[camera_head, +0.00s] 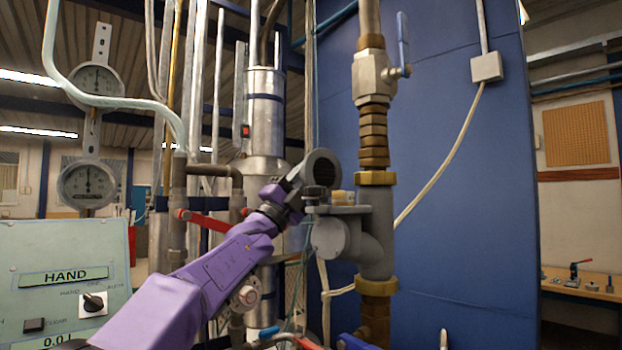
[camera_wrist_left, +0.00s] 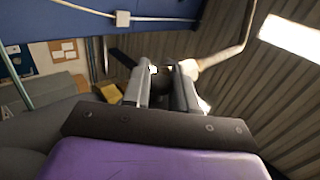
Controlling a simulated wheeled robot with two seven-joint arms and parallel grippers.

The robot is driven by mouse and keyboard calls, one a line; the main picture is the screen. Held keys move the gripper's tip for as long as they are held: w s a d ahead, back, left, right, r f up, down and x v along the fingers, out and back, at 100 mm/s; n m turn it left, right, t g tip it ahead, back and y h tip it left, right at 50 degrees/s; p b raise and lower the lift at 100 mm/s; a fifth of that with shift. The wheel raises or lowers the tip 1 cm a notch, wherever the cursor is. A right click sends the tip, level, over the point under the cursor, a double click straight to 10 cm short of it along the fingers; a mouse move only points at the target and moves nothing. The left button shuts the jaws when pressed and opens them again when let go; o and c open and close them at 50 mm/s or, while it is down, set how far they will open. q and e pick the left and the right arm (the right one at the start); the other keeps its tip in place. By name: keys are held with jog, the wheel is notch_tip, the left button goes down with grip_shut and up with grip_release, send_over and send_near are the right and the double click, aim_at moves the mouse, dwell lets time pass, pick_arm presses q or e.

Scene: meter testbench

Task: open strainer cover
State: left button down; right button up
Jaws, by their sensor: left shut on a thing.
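The grey strainer body (camera_head: 376,240) sits in a vertical brass-fitted pipe, with a round side branch (camera_head: 330,238) and a flat flange (camera_head: 338,210) on top. A round grey piece with a dark face, which looks like the strainer cover (camera_head: 322,168), stands tilted up above the flange. My left gripper (camera_head: 303,187) comes from the lower left on a purple arm and is at this piece. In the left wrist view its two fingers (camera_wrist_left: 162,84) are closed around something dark. The fingertips are partly hidden in the head view. My right gripper is not in view.
A valve with a blue lever (camera_head: 403,42) is above the strainer. A red lever (camera_head: 204,220) and several pipes stand behind my arm. A control panel (camera_head: 60,260) is at lower left, and a blue wall (camera_head: 470,150) is behind the pipe.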

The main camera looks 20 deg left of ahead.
pick_arm(q)
jog(key=shift+a+n+t+y, duration=0.1)
jog(key=shift+n+t+y, duration=0.2)
jog(key=shift+y, duration=0.2)
jog(key=c, duration=1)
grip_release()
jog(key=shift+h, duration=0.3)
jog(key=b+v, duration=0.8)
jog(key=v, duration=0.2)
jog(key=shift+s+f, duration=0.1)
jog(key=shift+s, duration=0.25)
